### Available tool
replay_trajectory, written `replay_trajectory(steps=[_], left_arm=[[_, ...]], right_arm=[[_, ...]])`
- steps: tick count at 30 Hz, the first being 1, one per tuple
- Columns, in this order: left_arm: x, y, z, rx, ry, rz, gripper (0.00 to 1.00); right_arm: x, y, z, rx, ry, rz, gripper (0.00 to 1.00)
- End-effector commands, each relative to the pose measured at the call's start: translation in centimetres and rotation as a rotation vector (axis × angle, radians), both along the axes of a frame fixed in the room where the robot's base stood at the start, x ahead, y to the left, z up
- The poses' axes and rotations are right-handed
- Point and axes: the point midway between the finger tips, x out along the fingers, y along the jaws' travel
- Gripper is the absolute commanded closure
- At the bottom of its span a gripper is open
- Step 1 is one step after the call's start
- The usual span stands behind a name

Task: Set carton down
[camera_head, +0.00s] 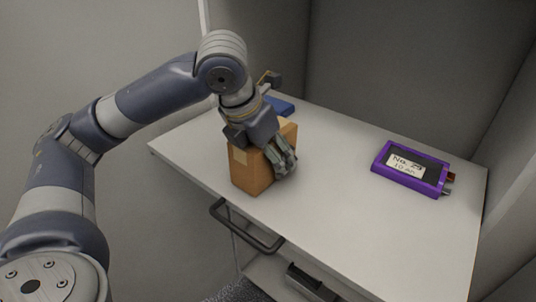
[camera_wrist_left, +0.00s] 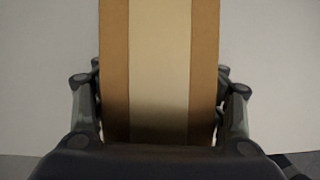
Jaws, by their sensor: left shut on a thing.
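An orange-brown carton (camera_head: 250,174) with a pale tape strip stands upright at the near left part of the white table. My left gripper (camera_head: 284,164) is shut on the carton from above, with a finger against its right side. In the left wrist view the carton (camera_wrist_left: 115,70) fills the middle, with its pale tape strip running up it. The fingers of the left gripper (camera_wrist_left: 160,115) lie on both sides of it. The carton's lower edge appears at the table surface, but I cannot tell whether it touches. My right gripper is not in view.
A purple battery box (camera_head: 408,170) labelled No. 29 lies at the right of the white table (camera_head: 345,230). A blue object (camera_head: 281,105) is partly hidden behind my left gripper. A dark handle (camera_head: 245,228) juts from the front edge. The table's middle is clear, with grey walls behind.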

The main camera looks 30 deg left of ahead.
Motion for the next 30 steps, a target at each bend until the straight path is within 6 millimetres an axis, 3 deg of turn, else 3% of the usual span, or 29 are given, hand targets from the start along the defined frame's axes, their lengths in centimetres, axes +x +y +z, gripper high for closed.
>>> replay_trajectory(steps=[7, 8, 11, 23, 30], left_arm=[[0.0, 0.0, -0.2, 0.0, 0.0, 0.001, 0.66], [0.0, 0.0, -0.3, 0.0, 0.001, 0.0, 0.32], [0.0, 0.0, -0.2, 0.0, 0.0, 0.001, 0.12], [0.0, 0.0, -0.1, 0.0, -0.001, 0.0, 0.12], [-1.0, 0.1, 2.9, 0.0, -0.006, -0.001, 0.12]], right_arm=[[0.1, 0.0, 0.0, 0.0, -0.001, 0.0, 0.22], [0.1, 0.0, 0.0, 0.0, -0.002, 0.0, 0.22], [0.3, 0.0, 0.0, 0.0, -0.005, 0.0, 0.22], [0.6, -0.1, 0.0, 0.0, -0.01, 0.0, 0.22], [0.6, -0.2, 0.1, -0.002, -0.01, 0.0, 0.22]])
